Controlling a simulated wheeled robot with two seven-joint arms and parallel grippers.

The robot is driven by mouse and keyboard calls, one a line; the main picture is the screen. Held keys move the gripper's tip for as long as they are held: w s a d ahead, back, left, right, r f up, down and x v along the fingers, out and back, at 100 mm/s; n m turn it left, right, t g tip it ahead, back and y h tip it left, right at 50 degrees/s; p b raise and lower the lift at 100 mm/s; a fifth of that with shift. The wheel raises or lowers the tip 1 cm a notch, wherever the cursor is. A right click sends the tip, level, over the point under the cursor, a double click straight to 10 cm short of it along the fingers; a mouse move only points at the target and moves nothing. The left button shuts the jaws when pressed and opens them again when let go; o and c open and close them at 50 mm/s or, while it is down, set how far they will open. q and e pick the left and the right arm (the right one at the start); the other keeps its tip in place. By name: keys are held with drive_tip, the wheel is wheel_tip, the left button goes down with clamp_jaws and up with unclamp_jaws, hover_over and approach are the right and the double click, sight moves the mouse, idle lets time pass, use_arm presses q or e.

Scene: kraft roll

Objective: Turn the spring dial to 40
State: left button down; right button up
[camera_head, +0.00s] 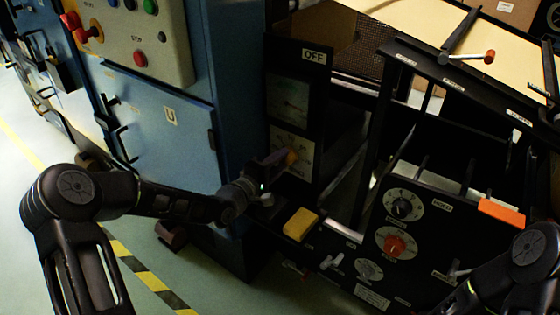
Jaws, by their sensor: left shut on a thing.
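The spring dial has a white scale plate (303,147) low on the black upright panel, under a gauge. My left gripper reaches in from the left and is shut on the knob, covering part of the plate. The scale figures and the pointer's reading are too small and too hidden to read. My right arm shows at the lower right, but its gripper is out of the picture.
A gauge (288,98) and an OFF label (314,56) sit above the dial. A yellow block (300,224) is below. A control box with a black knob (403,207) and a red knob (395,245) stands right. A blue cabinet (165,125) stands left.

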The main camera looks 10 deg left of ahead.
use_arm(q)
drive_tip(key=c, duration=0.9)
unclamp_jaws()
drive_tip(key=p+v, duration=0.1)
drive_tip(key=v, duration=0.7)
drive_tip(key=shift+f, duration=0.1)
